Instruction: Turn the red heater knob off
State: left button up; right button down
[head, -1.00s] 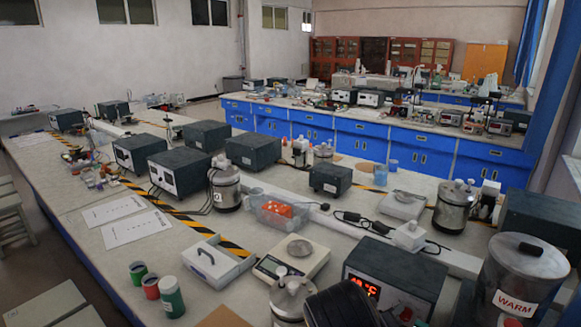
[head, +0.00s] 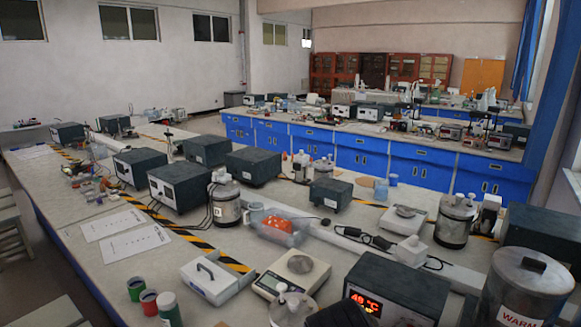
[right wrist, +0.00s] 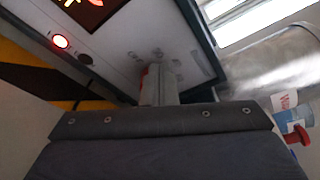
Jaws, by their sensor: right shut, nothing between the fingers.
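A dark heater box (head: 400,281) with a lit red temperature display (head: 364,302) stands at the lower right of the head view. In the right wrist view its pale front panel (right wrist: 125,45) fills the upper left, with a lit red lamp (right wrist: 60,41). My right gripper (right wrist: 159,84) is shut and empty, its fingertips at the lower part of this panel. A thin red sliver (right wrist: 145,76) shows beside the fingers; it may be the knob, mostly hidden behind them. I cannot tell contact or the knob's angle. My left gripper is in neither view.
A large metal pot (head: 525,285) stands close to the right of the heater box. A red-handled tap (right wrist: 298,135) shows at the right of the wrist view.

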jog(key=shift+f, duration=0.35)
jog(key=shift+w+a+f+b, duration=0.2)
jog(key=shift+a+f+b, duration=0.1)
jog(key=shift+f+b, duration=0.45)
jog(key=shift+w+a, duration=0.2)
dwell(0.4)
jog(key=p+v, duration=0.1)
jog(key=v, duration=0.5)
jog(key=shift+s+d+f, duration=0.25)
jog(key=shift+s+d, duration=0.05)
jog(key=shift+s, duration=0.05)
jog(key=shift+r, duration=0.1)
